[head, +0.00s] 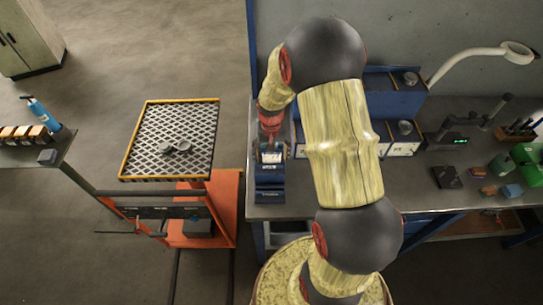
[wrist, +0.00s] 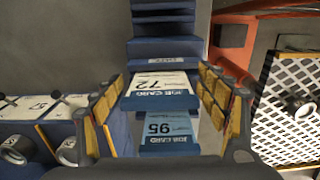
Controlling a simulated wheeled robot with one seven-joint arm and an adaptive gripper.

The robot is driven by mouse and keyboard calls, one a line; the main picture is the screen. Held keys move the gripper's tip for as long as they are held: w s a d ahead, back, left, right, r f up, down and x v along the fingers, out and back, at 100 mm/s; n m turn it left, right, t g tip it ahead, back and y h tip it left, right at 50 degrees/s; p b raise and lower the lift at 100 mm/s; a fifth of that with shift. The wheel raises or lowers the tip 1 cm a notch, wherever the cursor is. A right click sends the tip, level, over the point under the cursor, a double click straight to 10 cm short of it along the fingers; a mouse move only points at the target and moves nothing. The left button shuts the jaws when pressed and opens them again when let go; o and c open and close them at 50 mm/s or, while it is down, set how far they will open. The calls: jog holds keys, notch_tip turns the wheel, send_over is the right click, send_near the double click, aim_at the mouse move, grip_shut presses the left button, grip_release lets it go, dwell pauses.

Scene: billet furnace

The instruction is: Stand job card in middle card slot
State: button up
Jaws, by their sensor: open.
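The blue stepped card rack (head: 270,190) stands on the left end of the bench; its steps show at the top of the wrist view (wrist: 165,47). A white job card marked 72 (wrist: 160,82) with a blue band sits at the rack between my fingertips. A light blue job card marked 95 (wrist: 170,126) is nearer the wrist camera. My gripper (wrist: 163,88) is open, with yellow-padded fingers on either side of the 72 card and small gaps visible. In the head view my gripper (head: 270,140) points down over the rack's back part. Which slot each card occupies is unclear.
A mesh-topped orange cart (head: 170,140) with small round parts stands left of the bench. Blue-and-white bins (head: 402,149) are right of the rack, partly behind my arm. A lamp (head: 518,52), a black device (head: 446,177) and small blocks are farther right.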

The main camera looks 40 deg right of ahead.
notch_tip(320, 180, up, 12)
dwell(0.7)
jog(key=s+a+r+n+t+b, duration=0.2)
jog(key=s+a+r+n+b, duration=0.1)
jog(key=s+a+b, duration=0.4)
jog(key=s+a+r+n+t+b, duration=0.3)
jog(key=s+a+b, duration=0.3)
jog(key=s+a, duration=0.4)
jog(key=shift+s+n+t+b, duration=0.3)
jog(key=shift+s+n+b, duration=0.1)
jog(key=shift+s, duration=0.3)
jog(key=shift+a, duration=0.1)
